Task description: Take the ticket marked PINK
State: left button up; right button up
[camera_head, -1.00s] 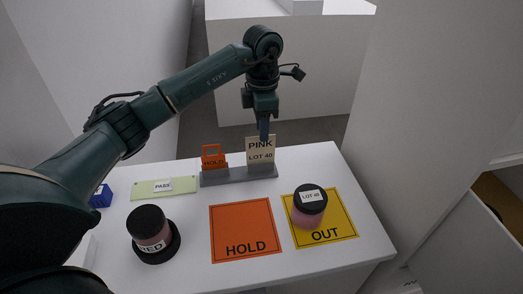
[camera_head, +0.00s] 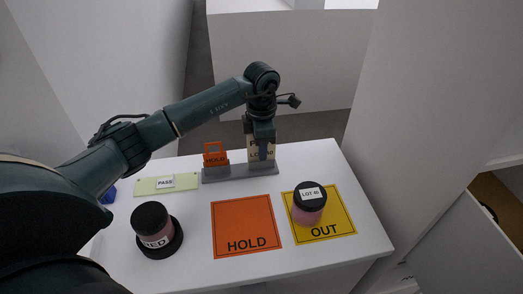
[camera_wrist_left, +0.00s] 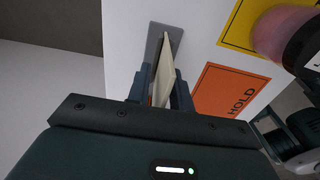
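The cream PINK ticket (camera_head: 251,154) stands upright in a grey rack (camera_head: 238,173) at the back of the white table. My left gripper (camera_head: 262,151) is lowered over it from above and hides most of its lettering. In the left wrist view, the ticket (camera_wrist_left: 164,78) stands between the two fingers of the left gripper (camera_wrist_left: 161,88). One finger is on each side, with a gap showing, so the gripper looks open around the ticket.
An orange HOLD tag (camera_head: 215,155) stands in the rack's left part. In front lie an orange HOLD mat (camera_head: 245,222) and a yellow OUT mat (camera_head: 343,222) bearing a pink jar (camera_head: 308,210). A RED jar (camera_head: 153,225) and green PASS strip (camera_head: 182,182) are left.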

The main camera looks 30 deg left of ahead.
pick_arm(q)
grip_shut()
